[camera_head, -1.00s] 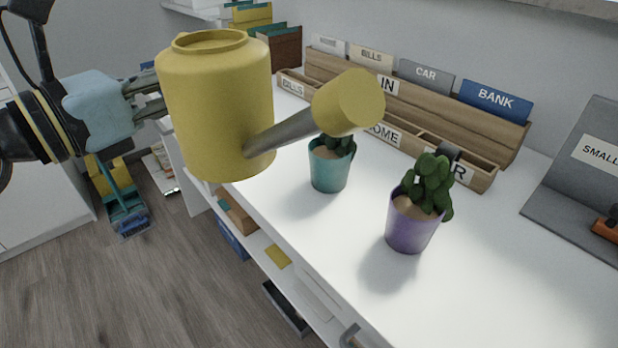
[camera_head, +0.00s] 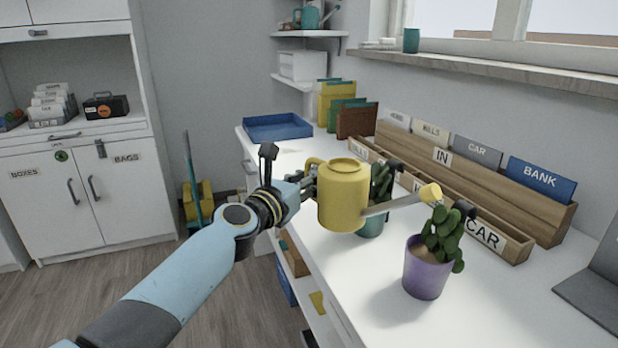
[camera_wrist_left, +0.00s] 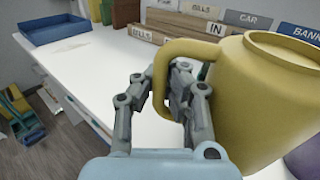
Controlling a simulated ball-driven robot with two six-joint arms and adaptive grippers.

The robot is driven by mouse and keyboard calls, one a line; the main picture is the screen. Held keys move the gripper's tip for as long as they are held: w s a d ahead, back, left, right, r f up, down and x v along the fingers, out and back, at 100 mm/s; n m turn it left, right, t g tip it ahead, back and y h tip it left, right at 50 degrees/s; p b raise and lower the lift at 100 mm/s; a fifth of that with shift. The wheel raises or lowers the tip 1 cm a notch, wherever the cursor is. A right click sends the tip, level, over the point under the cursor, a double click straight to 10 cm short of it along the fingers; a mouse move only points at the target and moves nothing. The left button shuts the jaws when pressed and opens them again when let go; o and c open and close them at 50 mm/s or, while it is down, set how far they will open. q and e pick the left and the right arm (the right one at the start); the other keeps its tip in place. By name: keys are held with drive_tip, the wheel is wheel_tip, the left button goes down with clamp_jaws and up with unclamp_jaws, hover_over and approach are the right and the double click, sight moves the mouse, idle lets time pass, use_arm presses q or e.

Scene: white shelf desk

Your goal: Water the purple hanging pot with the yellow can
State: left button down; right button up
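The yellow watering can (camera_head: 343,200) is held upright above the desk, its spout reaching right, with the yellow spout head (camera_head: 430,193) at the top of the cactus in the purple pot (camera_head: 426,268). The purple pot stands on the white desk. A teal pot (camera_head: 371,226) with a cactus is partly hidden behind the can. My left gripper (camera_head: 308,184) is at the can's left side. In the left wrist view its fingers (camera_wrist_left: 170,105) are around the can's handle (camera_wrist_left: 172,65), and the can (camera_wrist_left: 265,100) fills the right side. No water is visible. My right gripper is not in view.
A wooden letter organizer (camera_head: 480,180) with labelled cards stands along the back of the desk (camera_head: 380,305). A blue tray (camera_head: 277,128) lies at the far end. A grey board (camera_head: 597,290) is at the right edge.

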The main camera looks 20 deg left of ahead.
use_arm(q)
drive_tip(key=shift+r, duration=0.1)
drive_tip(key=shift+w+r+n+y+p, duration=0.2)
drive_tip(key=shift+n+y+p, duration=0.3)
drive_tip(key=shift+y+p, duration=0.4)
drive_tip(key=shift+r+m, duration=0.25)
drive_tip(key=shift+m, duration=0.05)
drive_tip(key=r+m, duration=0.2)
drive_tip(key=r, duration=0.1)
drive_tip(key=shift+a+m+t, duration=0.35)
drive_tip(key=shift+m+t, duration=0.05)
drive_tip(key=shift+f, duration=0.1)
drive_tip(key=shift+d+r+m+h, duration=0.2)
drive_tip(key=shift+r+m+h, duration=0.1)
drive_tip(key=shift+r+m, duration=0.5)
